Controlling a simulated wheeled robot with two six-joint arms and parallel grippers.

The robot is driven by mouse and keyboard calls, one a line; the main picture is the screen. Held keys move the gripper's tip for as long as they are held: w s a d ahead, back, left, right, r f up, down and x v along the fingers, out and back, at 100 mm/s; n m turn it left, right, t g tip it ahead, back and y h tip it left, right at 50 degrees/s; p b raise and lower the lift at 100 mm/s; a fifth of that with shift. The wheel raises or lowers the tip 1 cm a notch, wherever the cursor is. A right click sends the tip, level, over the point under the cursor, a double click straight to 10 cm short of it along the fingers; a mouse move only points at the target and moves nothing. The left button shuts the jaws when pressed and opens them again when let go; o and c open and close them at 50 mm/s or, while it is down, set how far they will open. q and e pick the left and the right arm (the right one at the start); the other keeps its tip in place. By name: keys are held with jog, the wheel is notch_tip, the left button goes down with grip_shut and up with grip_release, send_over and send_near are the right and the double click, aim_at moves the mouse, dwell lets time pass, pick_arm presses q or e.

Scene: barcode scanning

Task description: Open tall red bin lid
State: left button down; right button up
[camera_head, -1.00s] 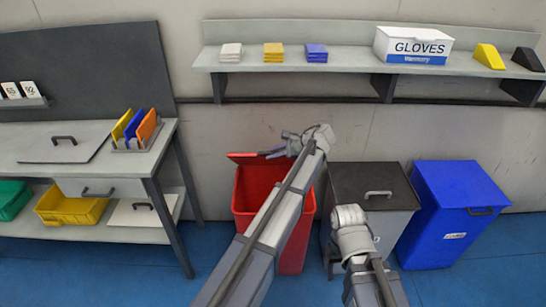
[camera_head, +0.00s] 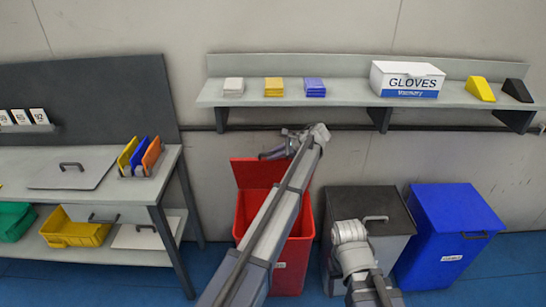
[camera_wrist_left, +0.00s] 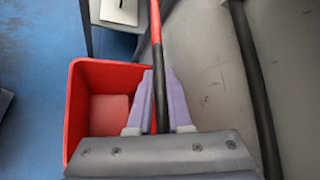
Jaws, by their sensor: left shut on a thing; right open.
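The tall red bin (camera_head: 299,254) stands on the floor in the middle of the head view, partly hidden by my left arm. Its red lid (camera_head: 250,175) is raised at the back, near upright, and the bin's mouth shows open. My left gripper (camera_head: 268,153) is at the lid's upper edge. In the left wrist view the lid (camera_wrist_left: 155,25) is seen edge-on, with a dark strip between my two lavender fingers (camera_wrist_left: 160,100). The bin's empty-looking inside (camera_wrist_left: 108,108) shows beside it. My right arm is over the grey bin; its fingers cannot be seen.
A grey bin with a dark lid (camera_head: 390,207) and a blue bin (camera_head: 450,210) stand to the right, both shut. A workbench (camera_head: 110,160) is at the left. A wall shelf (camera_head: 350,96) with a glove box (camera_head: 406,80) runs above the bins.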

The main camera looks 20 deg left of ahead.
pick_arm(q)
jog(key=c, duration=0.8)
grip_release()
jog(key=shift+c, duration=0.2)
jog(key=p+v, duration=0.5)
jog(key=v, duration=0.3)
jog(key=shift+f, duration=0.1)
